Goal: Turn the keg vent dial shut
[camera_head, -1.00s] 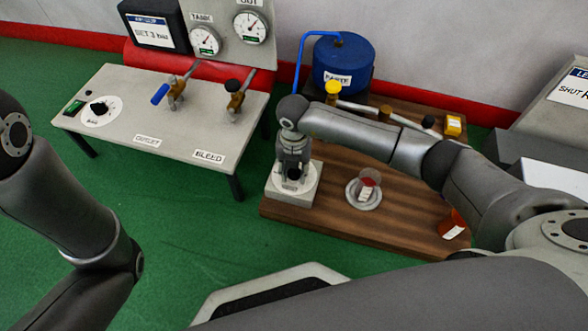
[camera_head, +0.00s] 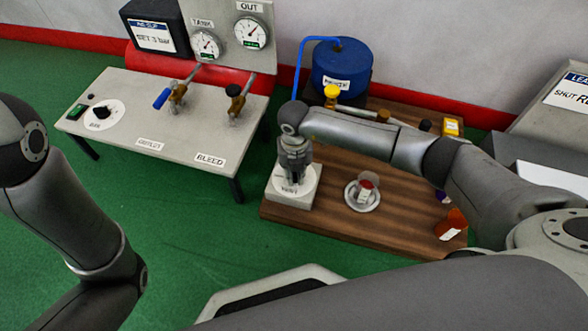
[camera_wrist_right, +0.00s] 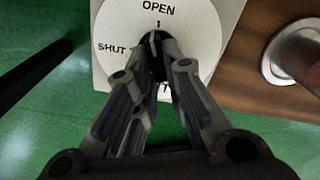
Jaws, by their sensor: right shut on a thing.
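The keg vent dial is a white disc (camera_head: 308,182) on a pale block at the left end of the wooden board, labelled VENT. In the right wrist view the disc (camera_wrist_right: 202,28) reads OPEN at the top and SHUT at the left. A small dark mark lies just under OPEN. The dial's black knob (camera_wrist_right: 157,44) is mostly hidden between the fingers. My right gripper (camera_head: 293,183) points down over the dial; in the wrist view (camera_wrist_right: 160,52) its fingers are shut on the knob. My left arm shows at the left, but its gripper is out of view.
A blue keg (camera_head: 343,66) with a blue hose stands behind. A metal dish (camera_head: 375,205) holds a small labelled cup. An orange container (camera_head: 452,224) stands at the board's right. A grey bench (camera_head: 70,122) with valves is at the left, with green floor between.

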